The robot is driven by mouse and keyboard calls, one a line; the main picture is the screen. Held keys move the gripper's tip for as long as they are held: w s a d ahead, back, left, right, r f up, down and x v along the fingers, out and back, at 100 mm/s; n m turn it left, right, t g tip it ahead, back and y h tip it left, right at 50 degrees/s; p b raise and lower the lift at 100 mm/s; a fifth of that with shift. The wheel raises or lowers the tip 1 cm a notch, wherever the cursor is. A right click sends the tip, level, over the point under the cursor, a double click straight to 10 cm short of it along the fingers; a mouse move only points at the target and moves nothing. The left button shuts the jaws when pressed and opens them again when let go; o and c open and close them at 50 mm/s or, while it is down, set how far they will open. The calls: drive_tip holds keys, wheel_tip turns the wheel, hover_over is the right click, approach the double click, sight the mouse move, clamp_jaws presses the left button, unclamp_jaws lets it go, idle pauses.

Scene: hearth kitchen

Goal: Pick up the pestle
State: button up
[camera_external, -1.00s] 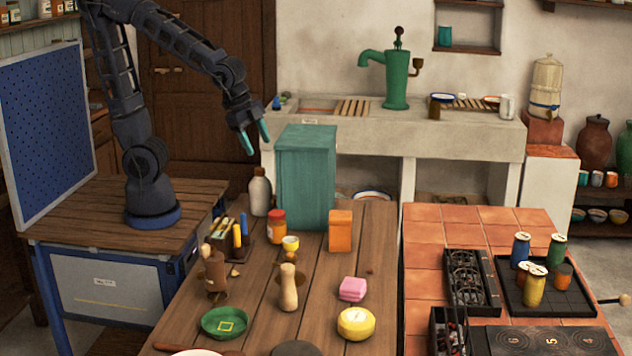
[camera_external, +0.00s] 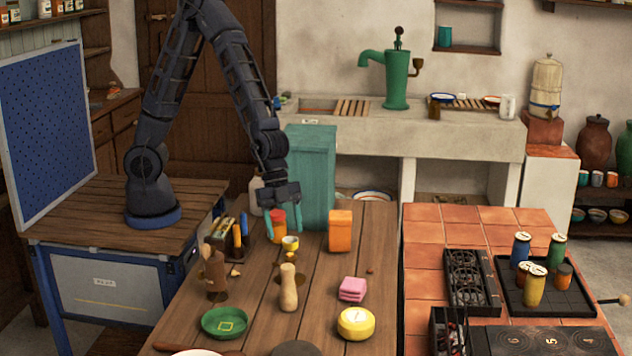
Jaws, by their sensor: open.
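A pale wooden piece with a rounded top and a narrower waist, which looks like the pestle (camera_external: 288,288), stands upright on the plank table (camera_external: 335,270), near its middle. My gripper (camera_external: 283,229) points down with its two teal fingers apart. In the picture it is above and behind the pestle, in front of the teal cabinet and overlapping the orange-red jar (camera_external: 278,224). Nothing shows held between the fingers. Its exact height over the table is hard to tell.
A small yellow cup (camera_external: 290,243) stands behind the pestle. A brown wooden mill-like piece (camera_external: 215,272) and a green bowl (camera_external: 225,322) are to its left. A pink stack (camera_external: 352,288), a yellow round tin (camera_external: 356,323) and an orange box (camera_external: 340,232) are to its right.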

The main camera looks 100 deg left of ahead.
drive_tip(key=m+h, duration=0.1)
drive_tip(key=h, duration=0.1)
approach(289, 282)
drive_tip(key=shift+s+a+f+x, duration=0.1)
drive_tip(key=shift+a+x, duration=0.05)
drive_tip(key=shift+x, duration=1.6)
drive_tip(key=shift+s+a+f+x, duration=0.1)
drive_tip(key=shift+a+x, duration=0.05)
drive_tip(key=shift+x, duration=1.6)
drive_tip(key=shift+a+f+x, duration=0.1)
drive_tip(key=shift+x, duration=1.65)
drive_tip(key=c, duration=1.1)
drive_tip(key=shift+c, duration=0.2)
